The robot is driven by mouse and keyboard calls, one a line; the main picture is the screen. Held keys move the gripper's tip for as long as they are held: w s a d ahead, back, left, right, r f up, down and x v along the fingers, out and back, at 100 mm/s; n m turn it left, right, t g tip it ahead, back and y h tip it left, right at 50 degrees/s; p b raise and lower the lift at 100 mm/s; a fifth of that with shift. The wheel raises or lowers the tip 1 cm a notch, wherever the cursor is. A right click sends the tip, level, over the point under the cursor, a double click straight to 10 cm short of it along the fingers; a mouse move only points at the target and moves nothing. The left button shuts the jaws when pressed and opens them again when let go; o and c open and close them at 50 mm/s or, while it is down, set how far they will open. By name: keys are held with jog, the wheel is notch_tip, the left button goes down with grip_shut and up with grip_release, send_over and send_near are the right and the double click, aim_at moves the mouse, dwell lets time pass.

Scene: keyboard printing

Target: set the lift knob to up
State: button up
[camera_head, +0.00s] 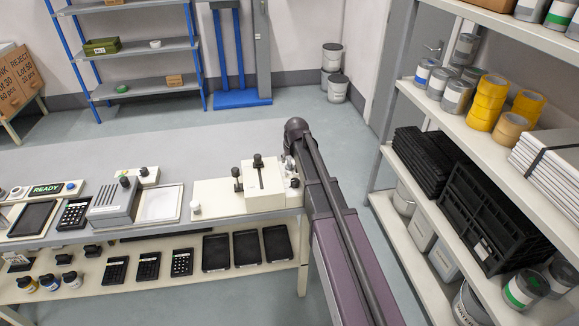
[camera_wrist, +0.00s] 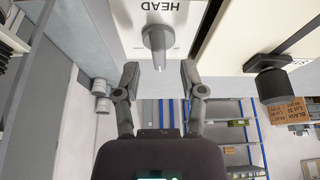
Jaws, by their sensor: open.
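A grey knob with a tapered pointer (camera_wrist: 158,40) sits on a white panel (camera_wrist: 195,12) in the wrist view. The panel bears the word HEAD, upside down; no up or lift mark is readable. The pointer points down the picture, towards my gripper. My gripper (camera_wrist: 160,70) is open and empty, its fingers on either side of the pointer's tip and apart from it. In the head view my arm reaches to the right end of the cream machine (camera_head: 222,193), and the gripper is mostly hidden behind the arm. The grey knob cannot be made out there.
A black knob (camera_wrist: 273,83) stands out from the machine at right in the wrist view. The machine has a black-knobbed lever (camera_head: 258,161) on top. A grey block (camera_head: 113,203) and tray (camera_head: 160,203) lie to its left. A loaded shelf (camera_head: 385,160) stands right of my arm.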

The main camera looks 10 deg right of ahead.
jog(key=shift+b+x, duration=0.85)
jog(key=shift+x, duration=0.4)
grip_shut()
